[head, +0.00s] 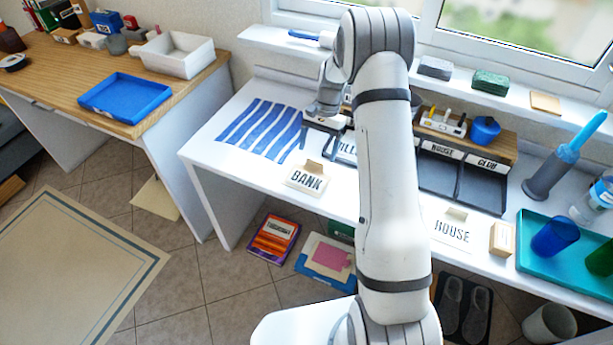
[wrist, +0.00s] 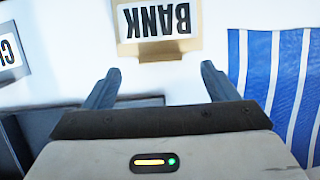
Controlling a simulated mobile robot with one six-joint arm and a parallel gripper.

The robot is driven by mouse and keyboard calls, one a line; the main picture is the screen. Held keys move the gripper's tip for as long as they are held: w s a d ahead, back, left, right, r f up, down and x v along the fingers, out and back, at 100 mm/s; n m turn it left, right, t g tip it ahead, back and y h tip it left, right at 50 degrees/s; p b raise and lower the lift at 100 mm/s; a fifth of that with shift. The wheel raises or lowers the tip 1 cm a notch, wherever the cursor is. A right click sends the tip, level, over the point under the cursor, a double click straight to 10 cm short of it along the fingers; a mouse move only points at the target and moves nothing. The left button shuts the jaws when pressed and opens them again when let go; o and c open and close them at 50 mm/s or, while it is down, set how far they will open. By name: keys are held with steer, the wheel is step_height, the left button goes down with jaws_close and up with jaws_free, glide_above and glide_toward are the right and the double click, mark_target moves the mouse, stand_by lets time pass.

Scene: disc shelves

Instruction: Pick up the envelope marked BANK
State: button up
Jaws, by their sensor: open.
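The envelope marked BANK (head: 299,183) lies on the white desk near its front edge, pale with dark letters and a small tan tab at its far side. In the wrist view the BANK envelope (wrist: 127,46) is upside down at the top middle, cut off by the frame edge. My gripper (head: 318,141) is over the desk, just behind the envelope. In the wrist view my gripper (wrist: 160,69) has its two fingers wide apart, with bare desk between them. The fingertips are just short of the envelope's tan edge, one to each side of it.
A blue-and-white striped mat (head: 262,130) lies left of the envelope. Dark labelled trays (head: 440,174) stand behind and to the right. An envelope marked HOUSE (head: 452,236) lies farther right, beside a small box (head: 502,239) and a teal tray (head: 535,262). Bare desk surrounds the BANK envelope.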

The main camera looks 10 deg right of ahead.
mark_target(308, 176)
steer(key=x, duration=0.4)
steer(key=shift+f, duration=0.25)
